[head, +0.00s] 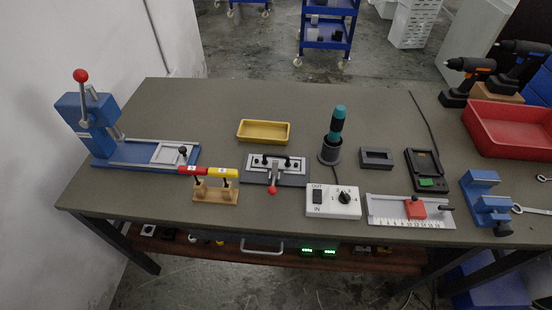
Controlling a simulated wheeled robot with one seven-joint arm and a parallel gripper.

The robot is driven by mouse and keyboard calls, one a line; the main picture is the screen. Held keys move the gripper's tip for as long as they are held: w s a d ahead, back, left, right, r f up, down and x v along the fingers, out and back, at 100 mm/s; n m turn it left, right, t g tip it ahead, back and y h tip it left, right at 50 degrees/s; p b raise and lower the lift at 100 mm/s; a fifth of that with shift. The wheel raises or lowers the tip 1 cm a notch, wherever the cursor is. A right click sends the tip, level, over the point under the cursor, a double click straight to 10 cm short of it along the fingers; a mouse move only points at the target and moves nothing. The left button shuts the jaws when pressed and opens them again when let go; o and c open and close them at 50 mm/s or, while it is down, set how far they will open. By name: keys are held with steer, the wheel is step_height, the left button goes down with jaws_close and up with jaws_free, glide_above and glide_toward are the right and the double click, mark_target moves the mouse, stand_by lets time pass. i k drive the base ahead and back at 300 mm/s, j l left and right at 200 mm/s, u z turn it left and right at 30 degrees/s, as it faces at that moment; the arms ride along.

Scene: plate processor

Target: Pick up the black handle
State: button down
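Several parts could be the black handle, and I cannot tell which is meant. A small black knob (183,150) stands on the white frame of the blue press at the left. A black bar (268,159) lies across the grey clamp fixture (294,179) at the middle, beside a lever with a red tip (272,191). A black rod (446,209) sticks out at the right of the ruler fixture (382,212). A black rotary knob (345,198) sits on the white switch box (328,210). My gripper is not in view.
On the grey table (215,120) are a yellow tray (264,125), a wooden stand (215,197) with red and yellow tools, a teal-handled tool (338,121) in a dark holder and a blue vise (483,196). A red bin (512,120) stands right. The back left is clear.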

mark_target(264, 163)
steer(key=i+j+u, duration=0.15)
steer(key=i+j, duration=0.5)
steer(key=i+j+u, duration=0.1)
steer(key=i+j, duration=0.5)
steer(key=i+j+u, duration=0.15)
steer(key=i+j, duration=0.4)
steer(key=i, duration=0.25)
